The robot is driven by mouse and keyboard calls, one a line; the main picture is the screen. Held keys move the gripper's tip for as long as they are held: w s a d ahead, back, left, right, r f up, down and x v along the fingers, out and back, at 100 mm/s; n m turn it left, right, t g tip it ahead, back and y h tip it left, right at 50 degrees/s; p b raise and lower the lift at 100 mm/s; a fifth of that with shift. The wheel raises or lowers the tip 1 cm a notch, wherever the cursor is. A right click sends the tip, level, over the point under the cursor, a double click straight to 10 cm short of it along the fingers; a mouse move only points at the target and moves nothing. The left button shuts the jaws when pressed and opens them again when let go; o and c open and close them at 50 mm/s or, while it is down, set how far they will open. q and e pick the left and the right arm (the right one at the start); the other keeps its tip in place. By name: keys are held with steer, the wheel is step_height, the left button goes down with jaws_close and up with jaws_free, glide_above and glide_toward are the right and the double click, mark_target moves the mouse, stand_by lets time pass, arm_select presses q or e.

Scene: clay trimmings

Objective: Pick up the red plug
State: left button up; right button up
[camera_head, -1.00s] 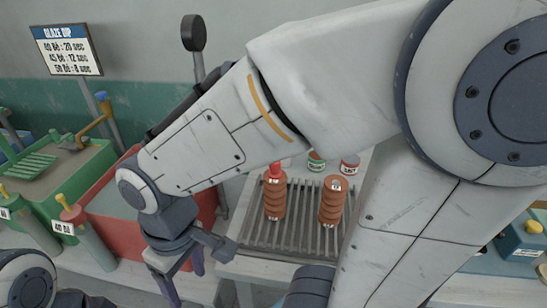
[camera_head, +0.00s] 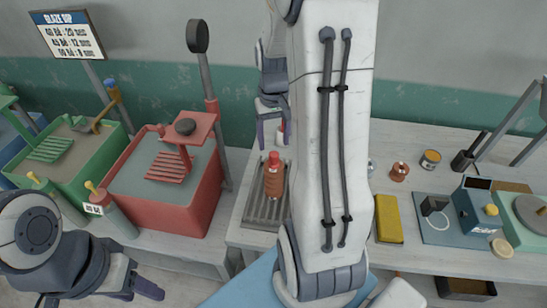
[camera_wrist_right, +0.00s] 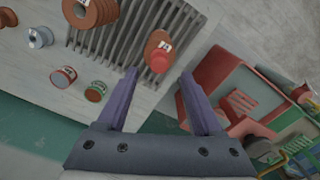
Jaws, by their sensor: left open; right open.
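The red plug (camera_head: 273,159) sits on top of a brown ribbed clay piece (camera_head: 273,182), which stands upright on a slatted grey rack (camera_head: 262,209). In the right wrist view the red plug (camera_wrist_right: 158,62) shows just beyond and between my right fingertips (camera_wrist_right: 158,73), with no visible grip on it. My right gripper (camera_head: 271,128) is open, with fingers pointing down, and appears above or behind the plug in the head view. My left gripper (camera_head: 146,286) is open and empty at lower left, away from the rack. My right arm hides the rack's right side in the head view.
A red tank (camera_head: 205,205) and green tank (camera_head: 75,165) stand left. A yellow block (camera_head: 389,220) and blue device (camera_head: 480,208) are right.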

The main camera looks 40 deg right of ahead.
mark_target(274, 154)
step_height(274, 154, down, 6)
steer(key=shift+r+p, duration=0.25)
steer(key=shift+p, duration=0.95)
steer(key=shift+f, duration=0.4)
steer(key=shift+d, duration=0.1)
jaws_close()
